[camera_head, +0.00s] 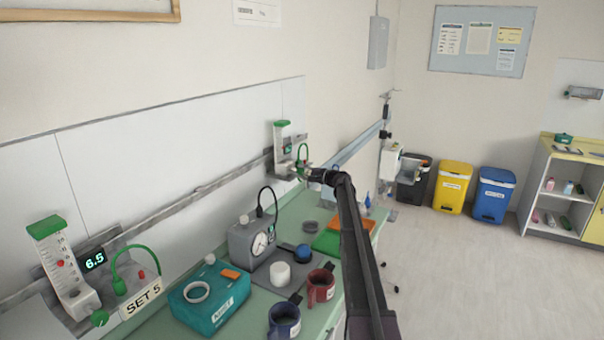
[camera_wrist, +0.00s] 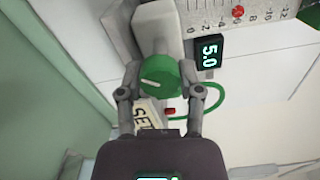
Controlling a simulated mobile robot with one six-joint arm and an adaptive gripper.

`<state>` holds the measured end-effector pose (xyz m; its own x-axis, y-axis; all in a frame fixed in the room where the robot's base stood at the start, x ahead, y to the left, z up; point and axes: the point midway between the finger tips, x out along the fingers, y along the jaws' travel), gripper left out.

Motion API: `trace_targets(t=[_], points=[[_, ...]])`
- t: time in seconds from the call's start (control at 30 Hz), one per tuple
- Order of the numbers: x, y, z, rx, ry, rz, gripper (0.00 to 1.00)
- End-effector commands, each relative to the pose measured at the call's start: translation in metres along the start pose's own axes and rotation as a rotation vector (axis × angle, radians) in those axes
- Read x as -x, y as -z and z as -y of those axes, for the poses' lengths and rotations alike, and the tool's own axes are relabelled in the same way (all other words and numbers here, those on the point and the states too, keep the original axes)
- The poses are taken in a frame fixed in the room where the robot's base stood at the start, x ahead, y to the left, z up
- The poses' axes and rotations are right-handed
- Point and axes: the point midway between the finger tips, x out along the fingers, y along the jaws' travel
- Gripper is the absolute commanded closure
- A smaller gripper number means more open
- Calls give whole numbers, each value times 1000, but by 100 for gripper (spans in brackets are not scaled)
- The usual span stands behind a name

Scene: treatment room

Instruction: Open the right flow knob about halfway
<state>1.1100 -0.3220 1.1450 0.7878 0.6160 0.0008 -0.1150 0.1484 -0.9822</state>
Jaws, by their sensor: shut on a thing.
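The right flow knob is a round green knob with a pale pointer line (camera_wrist: 160,74). In the wrist view it sits between the two fingers of my gripper (camera_wrist: 158,82), which are shut on its sides. A small display (camera_wrist: 209,52) beside it reads 5.0. A flow tube with a scale and a red ball (camera_wrist: 238,11) lies above it. In the head view the right flow meter (camera_head: 284,140) is on the wall rail at the far end of the counter. My gripper (camera_head: 308,173) reaches it there, and the knob is too small to make out.
The left flow meter (camera_head: 58,262) has a display (camera_head: 94,260) reading 6.5 and a "SET 5" label (camera_head: 142,296). A grey gauge box (camera_head: 242,243), a teal box (camera_head: 222,312), a red mug (camera_head: 321,287) and a blue mug (camera_head: 284,321) stand on the green counter below my arm.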

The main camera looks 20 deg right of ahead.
Motion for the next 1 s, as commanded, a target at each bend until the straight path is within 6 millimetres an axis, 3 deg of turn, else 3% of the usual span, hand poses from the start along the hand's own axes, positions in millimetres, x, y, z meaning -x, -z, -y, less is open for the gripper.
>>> trace_targets(t=[0.3,0.33,0.4,0.43,1.0], points=[[-2,0,0,0,1,1,100],[-2,0,0,0,1,1,44],[-1,0,0,0,1,1,23],[-1,0,0,0,0,1,18],[6,0,0,0,0,-1,18]])
